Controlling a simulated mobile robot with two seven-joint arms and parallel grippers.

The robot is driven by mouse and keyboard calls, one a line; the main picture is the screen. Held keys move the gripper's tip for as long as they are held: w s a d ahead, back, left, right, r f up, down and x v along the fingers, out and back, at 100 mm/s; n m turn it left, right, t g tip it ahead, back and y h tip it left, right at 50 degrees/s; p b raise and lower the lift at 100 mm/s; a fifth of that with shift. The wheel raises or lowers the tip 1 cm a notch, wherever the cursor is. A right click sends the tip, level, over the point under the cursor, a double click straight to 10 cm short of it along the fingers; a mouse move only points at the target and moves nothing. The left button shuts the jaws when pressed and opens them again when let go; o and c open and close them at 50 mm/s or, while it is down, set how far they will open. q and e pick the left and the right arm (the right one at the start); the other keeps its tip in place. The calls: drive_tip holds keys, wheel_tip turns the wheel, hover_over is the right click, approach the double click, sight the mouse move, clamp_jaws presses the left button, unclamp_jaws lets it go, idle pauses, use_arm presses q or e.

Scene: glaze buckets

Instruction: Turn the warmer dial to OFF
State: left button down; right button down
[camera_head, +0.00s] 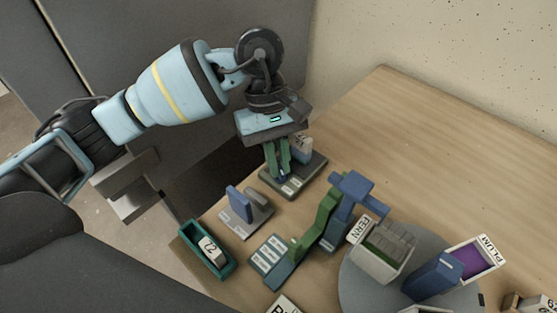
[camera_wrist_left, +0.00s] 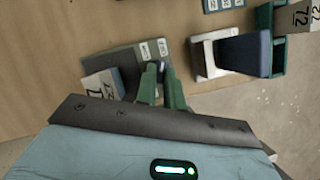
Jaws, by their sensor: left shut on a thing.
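The warmer (camera_head: 308,177) looks like a dark grey flat base with small white labels on its front, near the table's left edge. It also shows in the left wrist view (camera_wrist_left: 125,58), with a pale lettered block on it (camera_wrist_left: 103,84). My left gripper (camera_head: 280,172) reaches down over the warmer from above. Its green fingers are shut on a small dark knob, seemingly the dial, between the fingertips in the left wrist view (camera_wrist_left: 161,74). The fingers hide most of the knob, and its setting cannot be read. My right gripper is out of view.
A grey plate with a blue upright (camera_head: 240,217) stands close in front of the warmer. A teal tray with a tag (camera_head: 192,232), a green-and-blue stand (camera_head: 323,220) and a round grey turntable (camera_head: 352,282) with labelled buckets lie nearer. The table's back is clear.

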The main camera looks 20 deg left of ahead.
use_arm(q)
drive_tip(key=shift+r, duration=0.1)
idle(0.3)
drive_tip(key=c, duration=1.5)
unclamp_jaws()
drive_tip(key=v, duration=0.7)
drive_tip(key=shift+r, duration=0.3)
drive_tip(key=shift+w+a, duration=0.1)
